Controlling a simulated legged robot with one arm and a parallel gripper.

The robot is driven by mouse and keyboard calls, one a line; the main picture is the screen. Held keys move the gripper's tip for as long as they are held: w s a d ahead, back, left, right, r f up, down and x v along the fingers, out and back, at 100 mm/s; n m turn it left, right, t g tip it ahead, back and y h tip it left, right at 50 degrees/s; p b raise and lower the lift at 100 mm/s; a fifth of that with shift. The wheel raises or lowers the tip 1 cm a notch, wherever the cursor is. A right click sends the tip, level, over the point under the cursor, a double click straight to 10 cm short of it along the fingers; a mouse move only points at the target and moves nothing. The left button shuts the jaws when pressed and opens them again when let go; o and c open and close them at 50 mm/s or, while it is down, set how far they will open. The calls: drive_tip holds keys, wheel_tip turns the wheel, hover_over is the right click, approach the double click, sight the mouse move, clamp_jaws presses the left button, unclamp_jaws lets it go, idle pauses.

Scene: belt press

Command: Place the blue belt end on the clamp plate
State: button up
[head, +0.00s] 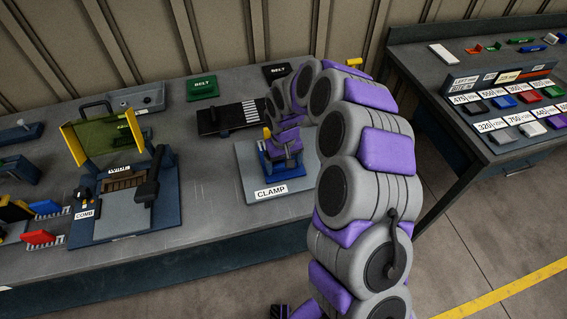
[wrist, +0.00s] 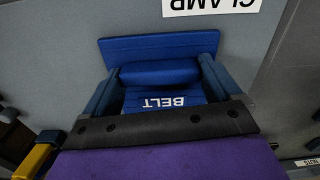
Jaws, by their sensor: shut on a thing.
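The blue belt end (wrist: 165,95), printed BELT, shows in the wrist view between the two fingers of my gripper (wrist: 160,85). My gripper is shut on it. In the head view my gripper (head: 283,160) is low over the grey clamp plate (head: 250,180), which carries a CLAMP label at its front. The clamp plate also fills the upper part of the wrist view (wrist: 50,60). The blue belt end (head: 266,160) shows only in part beside my gripper. I cannot tell whether it touches the plate.
Red and blue combs (head: 40,238) lie far left. A second table (head: 480,60) with coloured labelled bins stands right.

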drive_tip(key=shift+a+f, duration=0.15)
drive_tip(key=shift+a, duration=0.55)
drive_tip(key=o, duration=1)
drive_tip(key=shift+a, duration=0.4)
drive_tip(key=shift+d, duration=0.35)
wheel_tip(320, 180, up, 11)
drive_tip(key=p, duration=0.2)
drive_tip(key=s+d+r, duration=0.4)
drive_tip(key=s+r, duration=0.4)
drive_tip(key=s+d+r+m, duration=0.1)
drive_tip(key=s+d, duration=0.2)
drive_tip(key=s, duration=0.6)
drive_tip(key=s+d+r+m+g, duration=0.1)
drive_tip(key=s+d, duration=0.3)
drive_tip(key=s, duration=0.6)
drive_tip(key=s+d+r+m, duration=0.1)
drive_tip(key=s+d, duration=0.3)
drive_tip(key=s, duration=0.6)
drive_tip(key=shift+s+r+m+g, duration=0.3)
drive_tip(key=shift+m+g, duration=0.1)
drive_tip(key=shift+m, duration=0.3)
